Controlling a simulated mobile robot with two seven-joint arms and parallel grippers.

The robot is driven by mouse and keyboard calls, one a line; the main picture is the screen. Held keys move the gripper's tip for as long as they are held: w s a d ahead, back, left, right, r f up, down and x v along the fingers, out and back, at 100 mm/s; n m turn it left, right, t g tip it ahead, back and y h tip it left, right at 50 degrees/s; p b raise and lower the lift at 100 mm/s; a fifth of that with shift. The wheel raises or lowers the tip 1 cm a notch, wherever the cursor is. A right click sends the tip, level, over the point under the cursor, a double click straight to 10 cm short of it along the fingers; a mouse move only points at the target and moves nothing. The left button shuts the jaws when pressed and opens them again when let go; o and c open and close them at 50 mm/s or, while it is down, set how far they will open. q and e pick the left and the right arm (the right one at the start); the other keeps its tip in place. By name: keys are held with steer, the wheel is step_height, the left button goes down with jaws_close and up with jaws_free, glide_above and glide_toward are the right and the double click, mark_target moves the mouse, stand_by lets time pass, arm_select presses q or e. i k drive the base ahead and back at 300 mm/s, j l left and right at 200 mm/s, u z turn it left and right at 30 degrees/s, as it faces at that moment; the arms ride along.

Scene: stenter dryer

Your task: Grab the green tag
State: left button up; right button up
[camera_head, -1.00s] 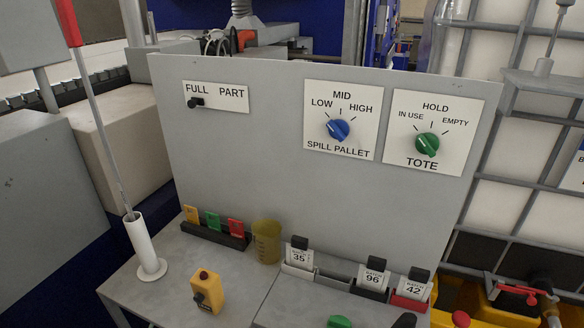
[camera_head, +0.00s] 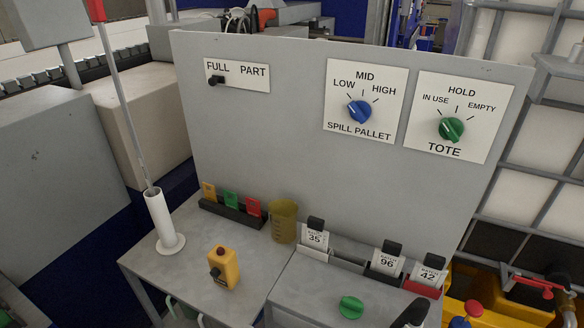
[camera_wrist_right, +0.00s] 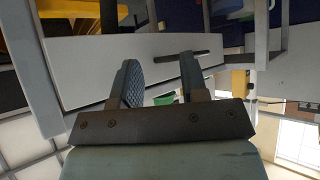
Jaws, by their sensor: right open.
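The green tag (camera_head: 231,199) stands upright in a small dark rack (camera_head: 233,214) on the table at the foot of the grey panel. It sits between a yellow tag (camera_head: 208,190) on its left and a red tag (camera_head: 253,207) on its right.
An amber cup (camera_head: 284,222) stands right of the rack. A yellow box with a button (camera_head: 224,268) stands in front. A white tube holder (camera_head: 161,222) with a pole is at left. Batch cards (camera_head: 387,261) and a green knob (camera_head: 351,307) are at right. The grey panel (camera_head: 300,150) rises behind.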

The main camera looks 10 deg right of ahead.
mark_target(231, 203)
steer(key=j, duration=0.4)
steer(key=i+j+u, duration=0.1)
steer(key=j, duration=0.35)
steer(key=i+j, duration=0.1)
steer(key=j, duration=0.3)
steer(key=i+j+u, duration=0.1)
steer(key=j, duration=0.35)
